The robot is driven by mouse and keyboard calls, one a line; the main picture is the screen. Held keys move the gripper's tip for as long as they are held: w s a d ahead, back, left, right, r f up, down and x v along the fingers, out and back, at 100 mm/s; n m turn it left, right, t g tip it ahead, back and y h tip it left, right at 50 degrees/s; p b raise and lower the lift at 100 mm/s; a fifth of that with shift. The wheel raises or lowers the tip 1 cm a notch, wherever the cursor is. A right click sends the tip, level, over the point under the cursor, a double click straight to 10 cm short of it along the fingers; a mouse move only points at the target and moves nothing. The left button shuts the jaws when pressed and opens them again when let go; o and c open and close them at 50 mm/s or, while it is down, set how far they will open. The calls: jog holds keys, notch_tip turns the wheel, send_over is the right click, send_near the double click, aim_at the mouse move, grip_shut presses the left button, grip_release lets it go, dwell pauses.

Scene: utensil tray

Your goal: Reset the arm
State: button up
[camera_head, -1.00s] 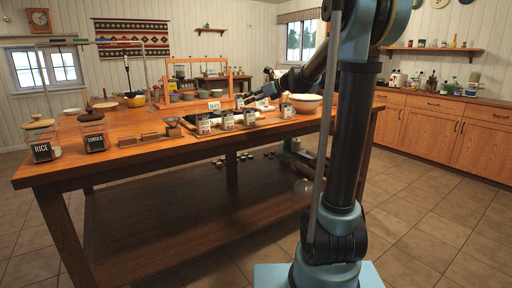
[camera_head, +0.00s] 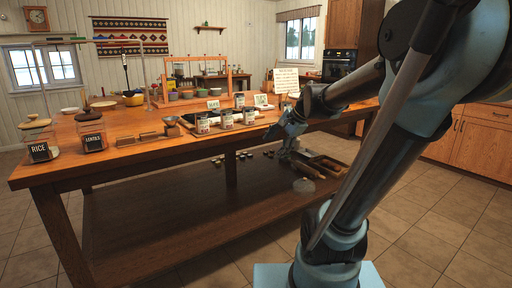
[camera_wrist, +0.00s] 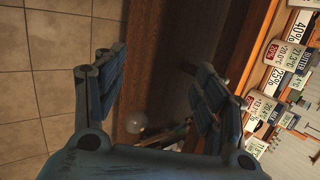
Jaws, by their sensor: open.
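My gripper (camera_head: 284,138) is at the right end of the wooden table (camera_head: 130,165), just off its front edge. In the wrist view, its two fingers (camera_wrist: 162,68) stand wide apart with nothing between them. Below lie the tiled floor and the dark table edge, while labelled tins show at the right. My arm leans to the right in the head view and hides part of the room there.
Labelled tins (camera_head: 226,119) stand near the table's front edge. Jars of lentils (camera_head: 92,132) and rice (camera_head: 40,147) stand at the left. A compartmented tray (camera_head: 322,166) sits low beneath the table's right end. The floor in front is clear.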

jog(key=s+d+f+n+g+h, duration=0.1)
jog(key=s+d+f+n+h, duration=0.1)
jog(key=s+d+f+n, duration=0.3)
jog(key=s+d+f+n+g+h, duration=0.1)
jog(key=s+d+f+n+h, duration=0.2)
jog(key=s+d+f+n, duration=0.3)
jog(key=s+f, duration=0.4)
jog(key=s, duration=0.5)
jog(key=shift+d+f+h, duration=0.2)
jog(key=shift+f+h, duration=0.1)
jog(key=shift+f, duration=0.05)
jog(key=shift+s, duration=0.1)
jog(key=shift+w+f, duration=0.2)
jog(key=shift+w, duration=0.25)
jog(key=shift+c, duration=0.6)
